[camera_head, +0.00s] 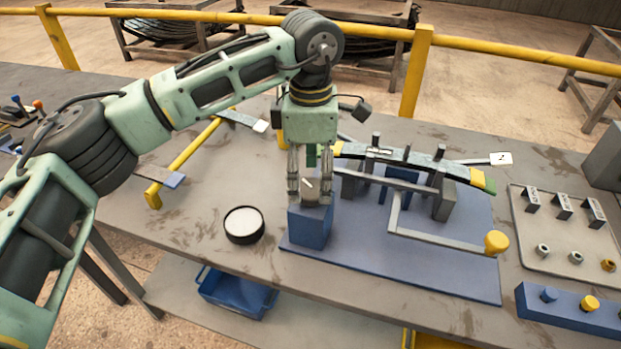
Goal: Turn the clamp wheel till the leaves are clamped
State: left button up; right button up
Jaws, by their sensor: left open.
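The dark leaves (402,157) lie as a curved stack across the grey supports of the blue fixture (440,262), with yellow and green at the right end. My left gripper (310,192) points down over the blue block (310,228) at the fixture's left end. Its fingers are open on either side of a small grey part on top of that block. This part may be the clamp wheel; the fingers hide much of it, and I cannot tell whether they touch it. My right gripper is not in view.
A black tub (244,239) with white contents stands left of the block. A bent lever with a yellow knob (497,242) reaches over the fixture's front right. A parts tray (530,246) and a blue button box (567,318) lie right. A yellow rail (413,72) runs behind the bench.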

pick_arm(q)
notch_tip(320, 180, up, 10)
dwell(0.3)
jog(key=n+p, duration=0.2)
jog(key=n, duration=0.3)
send_over(310, 187)
notch_tip(310, 187, down, 5)
jog(key=shift+r, duration=0.2)
notch_tip(310, 187, down, 8)
jog(key=shift+r+p, duration=0.2)
jog(key=shift+p, duration=0.6)
jog(key=shift+c, duration=0.6)
jog(key=c, duration=1)
